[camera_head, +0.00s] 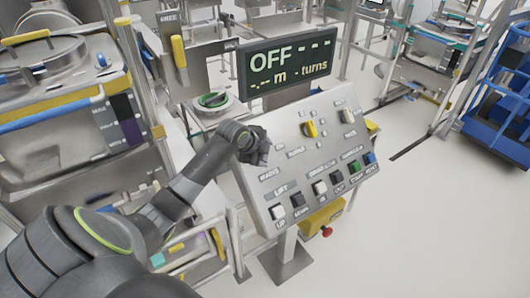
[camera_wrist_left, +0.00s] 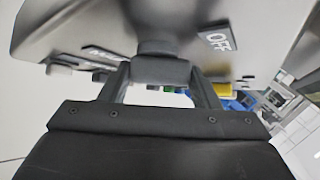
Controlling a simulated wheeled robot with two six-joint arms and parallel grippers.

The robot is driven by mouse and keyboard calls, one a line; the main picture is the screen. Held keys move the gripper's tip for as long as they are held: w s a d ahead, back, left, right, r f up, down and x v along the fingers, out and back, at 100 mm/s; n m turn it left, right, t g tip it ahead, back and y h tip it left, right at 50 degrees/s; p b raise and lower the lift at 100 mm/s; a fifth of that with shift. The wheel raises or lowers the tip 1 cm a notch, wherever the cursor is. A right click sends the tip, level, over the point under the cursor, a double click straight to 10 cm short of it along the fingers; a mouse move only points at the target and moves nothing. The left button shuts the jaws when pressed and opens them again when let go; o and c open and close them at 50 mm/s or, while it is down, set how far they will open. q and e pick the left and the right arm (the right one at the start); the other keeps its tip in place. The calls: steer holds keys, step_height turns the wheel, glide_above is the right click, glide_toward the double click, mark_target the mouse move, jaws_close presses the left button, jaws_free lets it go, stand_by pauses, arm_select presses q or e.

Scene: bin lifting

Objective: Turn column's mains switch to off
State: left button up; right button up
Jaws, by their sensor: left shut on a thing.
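The column's sloped grey control panel (camera_head: 300,165) stands in the middle of the head view. My left gripper (camera_head: 260,148) is at the panel's upper left and covers the switch there in that view. In the left wrist view the gripper (camera_wrist_left: 160,76) is shut on a dark knob, the mains switch (camera_wrist_left: 156,48), against the panel face. An OFF label (camera_wrist_left: 218,41) is right of the switch in the wrist view. The display (camera_head: 287,63) above the panel reads OFF, with dashes. The switch's exact angle is hard to tell. My right gripper is not in view.
A yellow selector (camera_head: 310,129) and a pale knob (camera_head: 347,116) are on the panel's upper part. A row of buttons, including a green one (camera_head: 354,166), runs along its lower edge. A red knob (camera_head: 327,231) is below.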

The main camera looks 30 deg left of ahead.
arm_select(q)
steer(key=n+t, duration=0.1)
steer(key=n+t+y+b, duration=0.1)
steer(key=shift+s+f+n+t, duration=0.25)
steer(key=shift+f+n+t, duration=0.05)
steer(key=shift+s+n+t+y+b, duration=0.1)
steer(key=shift+n+t+y+b, duration=0.45)
steer(key=shift+n+t+y, duration=0.75)
steer(key=shift+n, duration=0.5)
steer(key=o, duration=1)
